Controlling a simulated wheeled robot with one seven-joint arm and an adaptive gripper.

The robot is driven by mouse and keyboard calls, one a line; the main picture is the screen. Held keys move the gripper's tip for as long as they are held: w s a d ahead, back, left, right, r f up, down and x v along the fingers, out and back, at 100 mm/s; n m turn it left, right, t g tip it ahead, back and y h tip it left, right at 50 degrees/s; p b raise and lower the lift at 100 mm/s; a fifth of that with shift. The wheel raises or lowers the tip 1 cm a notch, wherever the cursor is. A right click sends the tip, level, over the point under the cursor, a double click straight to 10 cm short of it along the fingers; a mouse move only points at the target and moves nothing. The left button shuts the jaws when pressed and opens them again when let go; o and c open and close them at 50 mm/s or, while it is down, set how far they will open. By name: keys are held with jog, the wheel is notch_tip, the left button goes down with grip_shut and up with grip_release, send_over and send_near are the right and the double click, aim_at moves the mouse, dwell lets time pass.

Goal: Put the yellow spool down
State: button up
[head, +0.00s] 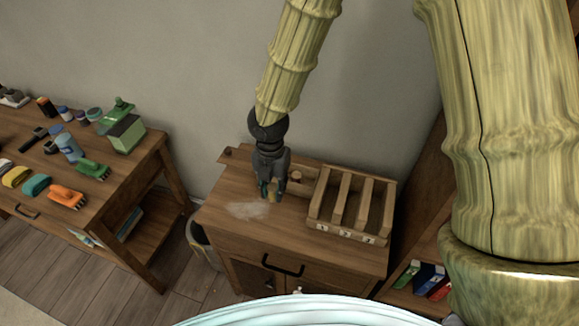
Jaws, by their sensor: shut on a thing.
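My gripper (271,190) points down over the top of a small wooden cabinet (233,190), left of a slotted wooden rack. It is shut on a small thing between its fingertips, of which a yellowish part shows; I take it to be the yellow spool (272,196). The fingers hide much of it. It is close to the cabinet top, but I cannot tell whether it touches. A pale smudge (248,210) marks the wood just left of the fingertips.
The wooden rack (350,203) with numbered slots stands close on the right. A small wooden piece (297,187) lies between it and my gripper. The cabinet's front left top is clear. A table (130,182) with brushes and jars stands at left, a bin (200,243) beside the cabinet.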

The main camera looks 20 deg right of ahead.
jog(key=w+d+f+p, duration=0.1)
jog(key=w+d+p, duration=0.1)
jog(key=w, duration=0.1)
jog(key=w+d+f+p, duration=0.2)
jog(key=w+d, duration=0.1)
jog(key=w, duration=0.1)
jog(key=w+d+f+p, duration=0.1)
jog(key=w+d+p, duration=0.1)
jog(key=w+d, duration=0.1)
jog(key=shift+w+f, duration=0.2)
jog(key=shift+w, duration=0.4)
jog(key=shift+f, duration=0.2)
jog(key=shift+f, duration=0.4)
jog(key=o, duration=0.8)
jog(key=shift+c, duration=0.2)
notch_tip(320, 180, up, 13)
jog(key=b, duration=0.3)
jog(key=shift+a+f, duration=0.1)
